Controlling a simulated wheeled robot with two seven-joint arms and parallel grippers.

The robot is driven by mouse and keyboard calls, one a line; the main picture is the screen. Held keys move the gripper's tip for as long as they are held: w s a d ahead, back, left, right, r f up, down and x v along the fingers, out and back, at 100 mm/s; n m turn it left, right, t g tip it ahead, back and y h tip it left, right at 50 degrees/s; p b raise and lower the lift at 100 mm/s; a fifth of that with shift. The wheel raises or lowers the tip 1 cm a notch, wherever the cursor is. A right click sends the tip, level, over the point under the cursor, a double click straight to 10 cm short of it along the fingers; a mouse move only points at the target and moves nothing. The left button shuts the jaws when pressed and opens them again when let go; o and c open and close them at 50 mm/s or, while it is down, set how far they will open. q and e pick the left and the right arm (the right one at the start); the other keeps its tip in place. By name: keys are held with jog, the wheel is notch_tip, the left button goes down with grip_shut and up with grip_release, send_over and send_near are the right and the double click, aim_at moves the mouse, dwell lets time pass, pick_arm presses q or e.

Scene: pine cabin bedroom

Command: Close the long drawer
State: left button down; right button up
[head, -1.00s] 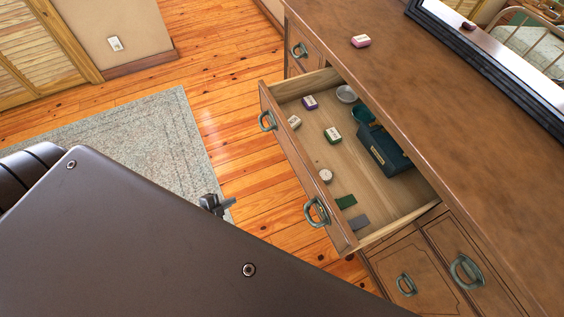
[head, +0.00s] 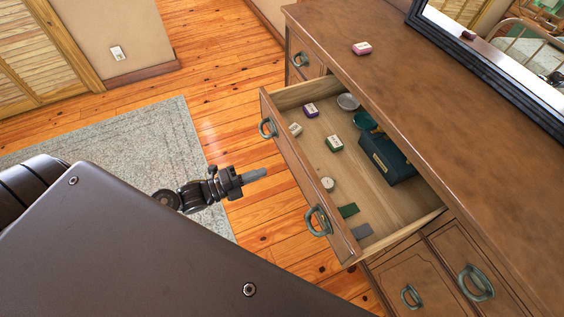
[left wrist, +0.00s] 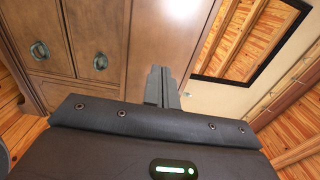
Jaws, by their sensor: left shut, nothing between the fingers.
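The long drawer (head: 293,176) of the brown wooden dresser is pulled well out in the head view. Its front panel has two green ring handles, one at the far end (head: 267,128) and one at the near end (head: 318,221). My left gripper (head: 255,175) is shut and empty, to the left of the drawer front and apart from it, pointing toward it. In the left wrist view its closed fingers (left wrist: 161,84) point at the dresser's brown wood. My right gripper is not in view.
Inside the drawer are a dark green box (head: 386,158), small boxes, a round tin (head: 327,184) and flat cards. Open plank floor (head: 235,120) and a rug (head: 130,145) lie left.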

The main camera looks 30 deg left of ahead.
aim_at(292, 162)
pick_arm(q)
jog(key=p+x, duration=0.1)
jog(key=x, duration=0.5)
jog(key=shift+w+r, duration=0.1)
jog(key=shift+r, duration=0.05)
jog(key=shift+p+x, duration=0.4)
jog(key=shift+x, duration=0.5)
